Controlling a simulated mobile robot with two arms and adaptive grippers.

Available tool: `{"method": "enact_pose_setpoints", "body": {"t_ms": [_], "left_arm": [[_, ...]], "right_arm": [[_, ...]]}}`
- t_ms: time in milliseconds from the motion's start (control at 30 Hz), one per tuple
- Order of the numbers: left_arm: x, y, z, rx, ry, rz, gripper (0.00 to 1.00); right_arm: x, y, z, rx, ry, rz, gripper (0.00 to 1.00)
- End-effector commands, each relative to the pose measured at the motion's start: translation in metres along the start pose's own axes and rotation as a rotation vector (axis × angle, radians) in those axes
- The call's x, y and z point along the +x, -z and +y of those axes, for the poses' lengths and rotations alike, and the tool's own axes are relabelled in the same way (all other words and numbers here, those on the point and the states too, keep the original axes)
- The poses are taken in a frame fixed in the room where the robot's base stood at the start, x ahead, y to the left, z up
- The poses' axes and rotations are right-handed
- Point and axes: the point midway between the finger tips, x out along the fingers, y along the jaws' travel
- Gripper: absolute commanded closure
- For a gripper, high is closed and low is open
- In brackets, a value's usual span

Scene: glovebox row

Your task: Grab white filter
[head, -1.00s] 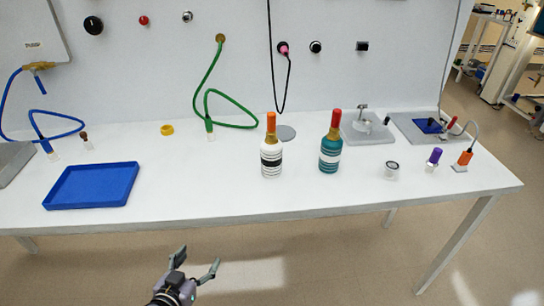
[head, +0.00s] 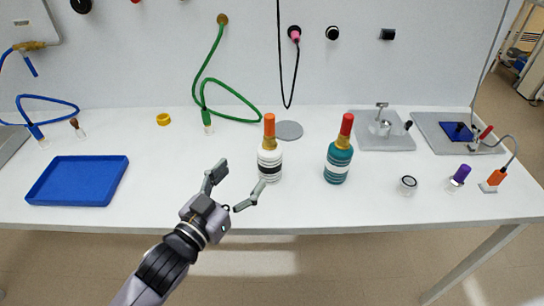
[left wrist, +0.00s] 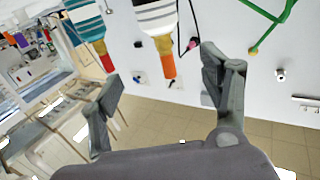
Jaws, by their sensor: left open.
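The white filter (head: 270,163) is bottle-shaped, with black bands and a gold neck under an orange top. It stands upright on the white table, mid-picture in the head view. My left gripper (head: 238,180) is open and empty, in front and to the left of the filter. One fingertip appears close to its lower left side; I cannot tell whether they touch. In the left wrist view the filter (left wrist: 155,18) shows upside down, beyond and between the open fingers of my left gripper (left wrist: 160,78). My right gripper is not in view.
A teal banded bottle (head: 338,163) with a red top stands to the right. Further right are a small round jar (head: 408,186) and a purple-capped vial (head: 459,177). A blue tray (head: 78,182) lies at left. The table between tray and filter is largely clear.

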Motion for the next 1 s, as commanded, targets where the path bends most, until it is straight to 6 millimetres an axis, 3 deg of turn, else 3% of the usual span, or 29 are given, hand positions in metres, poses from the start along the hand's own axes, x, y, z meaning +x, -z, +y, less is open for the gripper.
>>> {"method": "enact_pose_setpoints", "body": {"t_ms": [133, 300, 600, 833, 1000], "left_arm": [[0.035, 0.003, 0.000, 0.000, 0.001, 0.002, 0.30], [0.068, 0.002, 0.000, 0.001, 0.001, 0.000, 0.30], [0.092, 0.001, -0.001, 0.000, 0.000, 0.000, 0.30], [0.126, 0.001, -0.004, 0.001, 0.000, 0.000, 0.30], [0.138, 0.000, -0.004, -0.001, 0.000, -0.001, 0.30]], "right_arm": [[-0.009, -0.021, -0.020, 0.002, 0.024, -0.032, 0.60], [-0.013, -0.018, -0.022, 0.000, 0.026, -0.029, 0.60], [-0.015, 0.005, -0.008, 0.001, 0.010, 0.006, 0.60], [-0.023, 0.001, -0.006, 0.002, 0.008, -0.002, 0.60], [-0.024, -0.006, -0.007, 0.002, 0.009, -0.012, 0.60]]}}
